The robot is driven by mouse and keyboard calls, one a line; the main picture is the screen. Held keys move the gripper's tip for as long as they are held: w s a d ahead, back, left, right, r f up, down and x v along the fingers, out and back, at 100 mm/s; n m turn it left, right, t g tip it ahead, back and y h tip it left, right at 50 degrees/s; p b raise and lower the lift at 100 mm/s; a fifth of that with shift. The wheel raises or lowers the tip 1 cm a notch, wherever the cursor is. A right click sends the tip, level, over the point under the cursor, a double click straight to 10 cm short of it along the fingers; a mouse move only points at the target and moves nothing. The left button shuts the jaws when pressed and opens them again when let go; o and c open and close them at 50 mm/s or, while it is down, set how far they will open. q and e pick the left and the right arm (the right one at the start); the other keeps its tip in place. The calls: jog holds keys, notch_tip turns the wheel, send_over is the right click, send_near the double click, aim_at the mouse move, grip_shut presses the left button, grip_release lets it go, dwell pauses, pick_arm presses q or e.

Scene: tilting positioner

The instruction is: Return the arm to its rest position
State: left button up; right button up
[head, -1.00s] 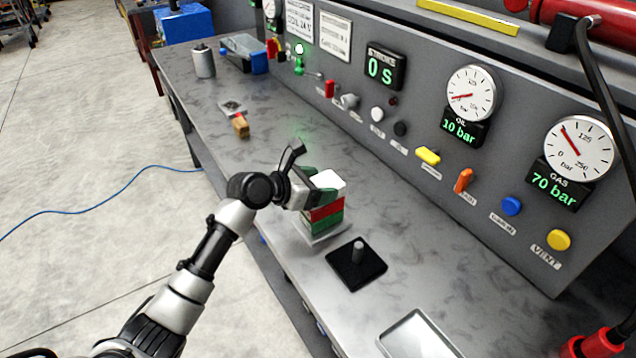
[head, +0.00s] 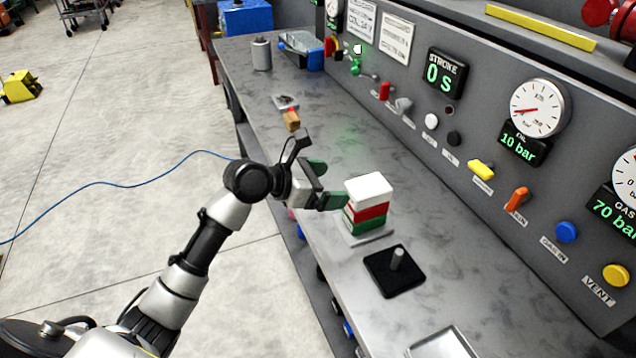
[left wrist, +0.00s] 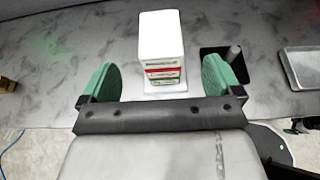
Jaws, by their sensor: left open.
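My left gripper (head: 330,186) is open and empty, with green finger pads. It is just left of a stack of blocks on the bench, apart from it. In the left wrist view the white block (left wrist: 161,38) shows ahead, beyond and between the open fingers (left wrist: 158,82). My right gripper is not in view.
A black base with a peg (head: 395,272) and a metal tray (head: 443,345) are nearer on the bench (head: 480,290). A wooden block (head: 291,121), a grey cylinder (head: 262,54) and a blue vice-like item (head: 303,50) are farther back. The control panel (head: 470,130) walls the right side. Open floor lies left.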

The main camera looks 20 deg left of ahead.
pick_arm(q)
jog(key=shift+v, duration=1.2)
